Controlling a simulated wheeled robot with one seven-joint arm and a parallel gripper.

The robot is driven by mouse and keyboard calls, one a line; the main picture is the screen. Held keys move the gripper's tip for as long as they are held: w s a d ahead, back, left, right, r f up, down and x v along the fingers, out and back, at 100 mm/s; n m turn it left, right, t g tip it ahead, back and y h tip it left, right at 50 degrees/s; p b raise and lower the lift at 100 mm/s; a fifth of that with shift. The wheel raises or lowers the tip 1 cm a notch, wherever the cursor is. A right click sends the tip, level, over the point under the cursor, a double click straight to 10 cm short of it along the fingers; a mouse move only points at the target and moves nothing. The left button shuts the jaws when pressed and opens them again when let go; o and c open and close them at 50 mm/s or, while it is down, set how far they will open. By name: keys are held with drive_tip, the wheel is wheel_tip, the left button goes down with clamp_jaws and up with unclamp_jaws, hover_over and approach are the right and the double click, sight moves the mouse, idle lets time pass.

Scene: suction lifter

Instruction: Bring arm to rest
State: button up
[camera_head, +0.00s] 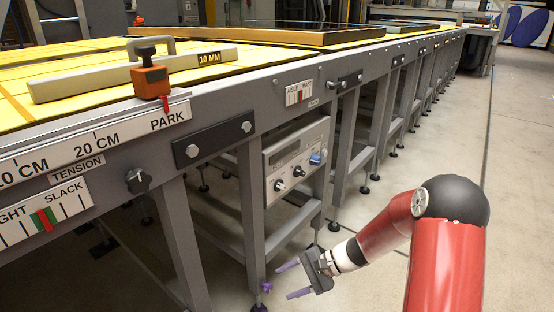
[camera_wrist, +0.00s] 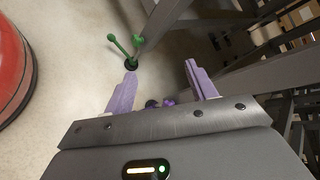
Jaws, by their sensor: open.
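My gripper (camera_head: 290,280) is at the end of my red arm, low over the floor in front of the table legs in the head view. Its two purple fingers stand apart with nothing between them. In the wrist view the open fingers (camera_wrist: 163,85) point toward the floor and the foot of a grey leg. A green forked piece (camera_wrist: 124,48) shows beyond the left fingertip by a dark foot. Small purple knobs (camera_wrist: 168,102) show low between the fingers, partly hidden by the gripper body.
A long grey table (camera_head: 230,110) with yellow top strips runs along the left and back. An orange slider (camera_head: 150,80) sits at the PARK label. A control box (camera_head: 297,160) hangs under the table. Concrete floor (camera_head: 430,145) is clear at the right.

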drive_tip(key=s+d+r+n+t+h, duration=0.3)
drive_tip(key=s+d+r+h, duration=0.3)
drive_tip(key=s+r, duration=0.5)
drive_tip(key=s+d+r+n+t+h, duration=0.3)
drive_tip(key=s+d+r+n+h, duration=0.2)
drive_tip(key=s+r, duration=0.6)
drive_tip(key=shift+s+d+r+h, duration=0.15)
drive_tip(key=shift+d+r+h, duration=0.2)
drive_tip(key=shift+r+h, duration=0.1)
